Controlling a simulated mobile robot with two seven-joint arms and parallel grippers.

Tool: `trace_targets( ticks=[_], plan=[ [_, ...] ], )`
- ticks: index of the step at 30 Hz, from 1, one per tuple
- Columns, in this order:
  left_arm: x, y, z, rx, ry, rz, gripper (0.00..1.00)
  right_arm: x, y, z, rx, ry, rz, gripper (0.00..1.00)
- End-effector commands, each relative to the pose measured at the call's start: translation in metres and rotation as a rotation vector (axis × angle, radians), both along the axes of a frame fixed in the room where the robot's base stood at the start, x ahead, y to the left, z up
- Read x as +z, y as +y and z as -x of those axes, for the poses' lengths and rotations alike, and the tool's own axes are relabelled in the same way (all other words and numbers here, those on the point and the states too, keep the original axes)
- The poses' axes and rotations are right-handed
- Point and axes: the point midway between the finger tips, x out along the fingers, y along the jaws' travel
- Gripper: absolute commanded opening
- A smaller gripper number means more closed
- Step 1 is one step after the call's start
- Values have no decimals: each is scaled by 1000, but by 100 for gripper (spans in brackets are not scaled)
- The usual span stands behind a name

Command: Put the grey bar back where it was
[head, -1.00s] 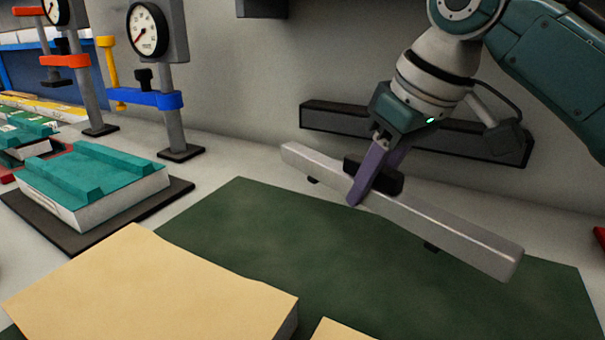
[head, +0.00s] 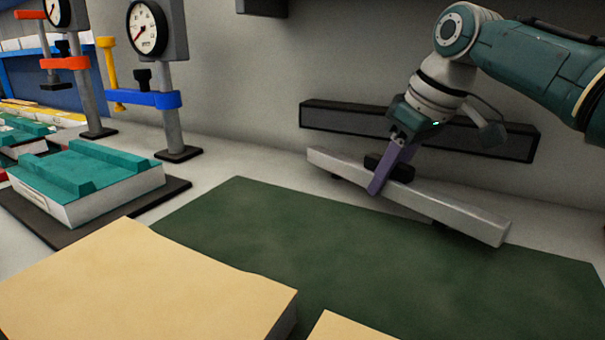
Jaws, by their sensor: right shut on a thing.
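The grey bar (head: 455,215) is a long, light grey bar with a black handle block (head: 398,171) at its middle. In the head view it lies slanted, its right end lower in the picture, near the back edge of the green mat. My right gripper (head: 384,180), with purple fingers, is shut on the bar at the handle. Small dark feet show under the bar. Whether the bar touches the surface below is hard to tell. A long dark rack (head: 345,118) is on the wall behind the bar. My left gripper is not in view.
The dark green mat (head: 240,215) covers the table's middle. Tan panels (head: 140,290) lie at the front. At left, a white block with a teal top (head: 95,170) sits on a dark plate, near dial-gauge stands (head: 148,28). Bare grey table lies behind the mat.

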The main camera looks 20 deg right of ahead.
Motion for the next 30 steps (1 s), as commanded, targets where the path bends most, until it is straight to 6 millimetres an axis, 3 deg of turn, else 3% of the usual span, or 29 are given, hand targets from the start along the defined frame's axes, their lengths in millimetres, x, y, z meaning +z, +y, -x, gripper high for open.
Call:
trace_targets(
  ticks=[19,22,30],
  plan=[
    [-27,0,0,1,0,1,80,1,-29,-27,1,-6,-3,0],
    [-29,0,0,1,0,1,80,-9,-29,-26,2,-5,-1,0],
    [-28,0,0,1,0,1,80,-9,-29,-26,1,-6,0,0]
  ],
)
